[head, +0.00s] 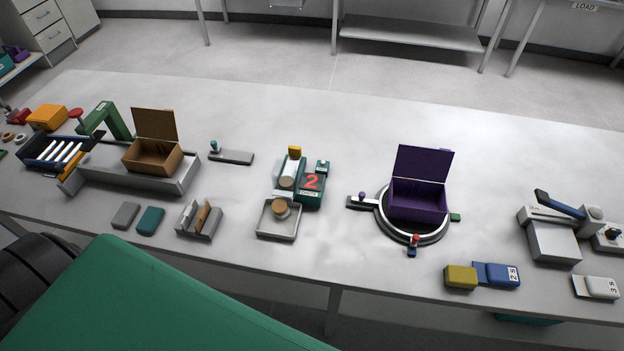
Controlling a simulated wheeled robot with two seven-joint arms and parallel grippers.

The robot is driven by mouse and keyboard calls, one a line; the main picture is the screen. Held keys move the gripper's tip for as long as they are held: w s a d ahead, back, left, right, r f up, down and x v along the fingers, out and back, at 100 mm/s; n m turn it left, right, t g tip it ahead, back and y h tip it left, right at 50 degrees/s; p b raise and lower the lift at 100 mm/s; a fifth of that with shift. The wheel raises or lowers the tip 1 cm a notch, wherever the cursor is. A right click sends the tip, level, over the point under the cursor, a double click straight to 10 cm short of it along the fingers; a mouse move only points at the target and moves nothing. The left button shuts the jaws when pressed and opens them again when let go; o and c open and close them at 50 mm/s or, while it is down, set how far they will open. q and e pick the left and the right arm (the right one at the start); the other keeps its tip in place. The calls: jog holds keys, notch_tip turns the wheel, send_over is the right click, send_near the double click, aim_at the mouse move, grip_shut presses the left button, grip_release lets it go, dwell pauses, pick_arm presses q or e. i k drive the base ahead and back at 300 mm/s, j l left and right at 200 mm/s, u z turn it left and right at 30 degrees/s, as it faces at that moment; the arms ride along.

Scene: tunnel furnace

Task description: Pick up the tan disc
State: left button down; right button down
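A small tan disc (280,207) sits at the back part of a shallow square grey tray (277,234), near the middle of the table in the head view. A second small round tan piece (287,182) is just behind it, on the green device (311,200) with a red "2" display. I cannot tell from this view whether both are loose discs. Neither of my grippers shows in the head view.
On the table (350,133), a purple open box (418,200) stands on a round ring at right. A brown open box (153,157) stands on a grey tray at left. A slotted holder (199,222) is left of the square tray. The back middle is clear.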

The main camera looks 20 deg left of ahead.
aim_at(279, 205)
jog(key=j+u, duration=0.1)
jog(key=u, duration=0.85)
jog(key=k+z, duration=0.45)
jog(key=k+l+z, duration=0.2)
jog(key=z, duration=0.25)
jog(key=k, duration=0.1)
